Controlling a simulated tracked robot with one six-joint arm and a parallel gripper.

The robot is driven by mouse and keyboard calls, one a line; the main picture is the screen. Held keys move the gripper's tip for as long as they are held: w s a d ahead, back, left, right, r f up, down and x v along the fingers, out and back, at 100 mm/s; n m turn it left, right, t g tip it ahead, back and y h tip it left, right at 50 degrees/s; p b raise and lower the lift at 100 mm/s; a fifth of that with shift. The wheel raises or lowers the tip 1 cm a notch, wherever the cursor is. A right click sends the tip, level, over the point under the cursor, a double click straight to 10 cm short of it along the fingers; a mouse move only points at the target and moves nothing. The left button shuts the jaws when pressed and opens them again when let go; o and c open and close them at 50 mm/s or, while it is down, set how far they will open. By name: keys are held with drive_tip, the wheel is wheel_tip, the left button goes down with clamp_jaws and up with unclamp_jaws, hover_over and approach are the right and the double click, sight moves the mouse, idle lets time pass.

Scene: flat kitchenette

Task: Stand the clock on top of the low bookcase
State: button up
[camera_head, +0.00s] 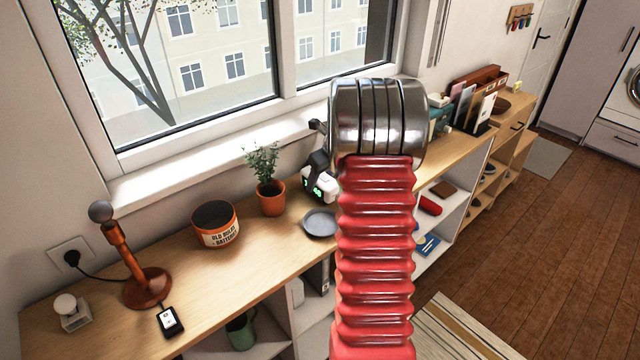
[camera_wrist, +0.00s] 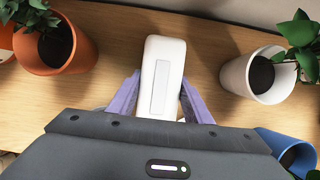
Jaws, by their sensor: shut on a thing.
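The clock (camera_head: 318,186) is a small white box with green digits on a dark face. In the head view it is at the bookcase top, just left of my red arm, which hides part of it. My gripper (camera_head: 319,162) is shut on it from above. In the wrist view the clock (camera_wrist: 163,62) shows its white upper side between the two purple fingers of my gripper (camera_wrist: 160,92). The low bookcase (camera_head: 110,330) has a long wooden top under the window and white shelves below. I cannot tell whether the clock touches the top.
A terracotta pot with a plant (camera_head: 271,198), a grey plate (camera_head: 319,223) and a tin (camera_head: 215,226) stand left of the clock. In the wrist view, a white pot (camera_wrist: 245,80) and a blue pot (camera_wrist: 290,150) stand to the right. Bare wood lies beyond the clock.

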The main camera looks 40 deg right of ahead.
wheel_tip(320, 180, up, 8)
drive_tip(key=shift+r, duration=0.55)
drive_tip(key=shift+s, duration=0.1)
idle(0.3)
